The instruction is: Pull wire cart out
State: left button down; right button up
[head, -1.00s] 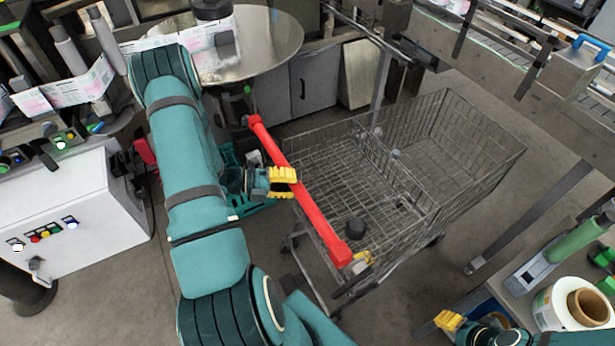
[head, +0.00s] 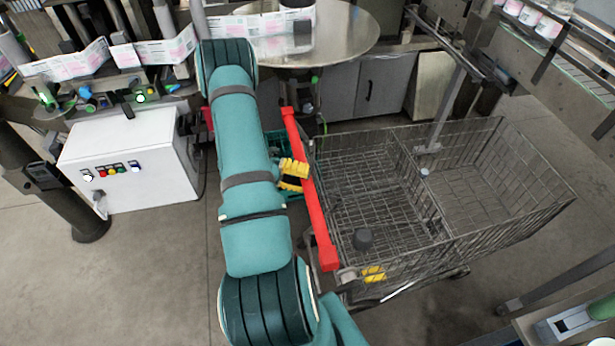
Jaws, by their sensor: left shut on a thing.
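The wire cart (head: 470,215) is a grey mesh basket cart with a divider across it, standing on the floor in the middle and right of the head view. Its red handle bar (head: 315,212) runs along its left side. My left gripper (head: 293,174), with yellow fingertips, is shut on the red handle near its middle. My left arm covers part of the area left of the handle.
A white control box (head: 130,165) with coloured buttons stands at left. A round metal table (head: 340,35) and grey cabinets (head: 385,88) lie behind the cart. A bench corner (head: 575,325) is at lower right. Floor (head: 150,285) at lower left is clear.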

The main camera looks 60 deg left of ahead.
pick_arm(q)
jog(key=shift+s+f, duration=0.15)
jog(key=shift+s, duration=0.05)
jog(key=c, duration=0.6)
grip_release()
jog(key=shift+a, duration=0.1)
jog(key=v, duration=1.2)
